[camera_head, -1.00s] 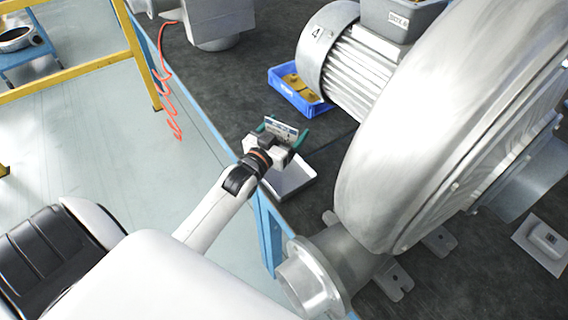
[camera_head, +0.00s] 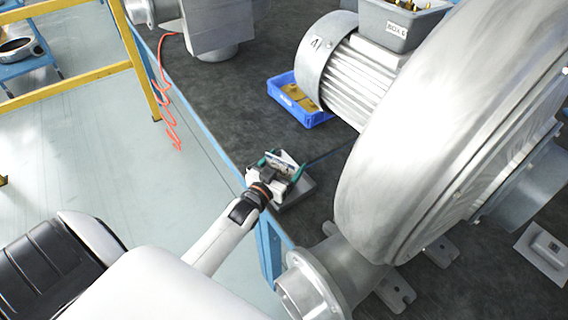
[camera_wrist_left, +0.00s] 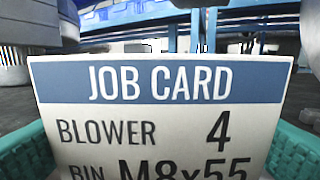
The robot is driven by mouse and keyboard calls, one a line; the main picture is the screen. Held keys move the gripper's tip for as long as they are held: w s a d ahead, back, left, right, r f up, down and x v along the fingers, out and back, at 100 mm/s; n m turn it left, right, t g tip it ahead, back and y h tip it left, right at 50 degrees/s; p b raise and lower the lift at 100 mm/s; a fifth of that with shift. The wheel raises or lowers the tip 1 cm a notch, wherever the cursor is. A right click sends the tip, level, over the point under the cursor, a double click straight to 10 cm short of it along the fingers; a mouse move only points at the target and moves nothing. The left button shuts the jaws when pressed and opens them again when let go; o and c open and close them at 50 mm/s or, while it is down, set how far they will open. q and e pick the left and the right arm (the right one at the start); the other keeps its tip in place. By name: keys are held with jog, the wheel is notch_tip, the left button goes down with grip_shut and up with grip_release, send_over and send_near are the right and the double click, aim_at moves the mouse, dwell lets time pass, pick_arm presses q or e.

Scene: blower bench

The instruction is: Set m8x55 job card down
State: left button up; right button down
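The job card (camera_wrist_left: 160,85) is white with a blue header and reads "JOB CARD", "BLOWER 4", "BIN M8x55" in the left wrist view. It stands upright and faces that camera. My left gripper (camera_head: 281,167) has teal fingers at the card's two side edges and appears shut on it. The card also shows between the fingers in the head view (camera_head: 281,161). Card and gripper are over a small shallow grey tray (camera_head: 300,191) at the bench edge, partly hidden by the gripper. I cannot tell whether the card touches the tray. My right gripper is not in view.
The large grey blower (camera_head: 430,130) stands close to the right, its motor marked 4 (camera_head: 345,75). A blue bin (camera_head: 300,112) with brass-coloured parts sits behind the tray. A grey box (camera_head: 400,22) rests on the motor. Dark bench top (camera_head: 225,95) is clear left of the blue bin.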

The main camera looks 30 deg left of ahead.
pick_arm(q)
jog(key=o, duration=0.3)
jog(key=shift+r, duration=0.1)
jog(key=s, duration=1.2)
jog(key=shift+d, duration=0.15)
jog(key=shift+s, duration=0.1)
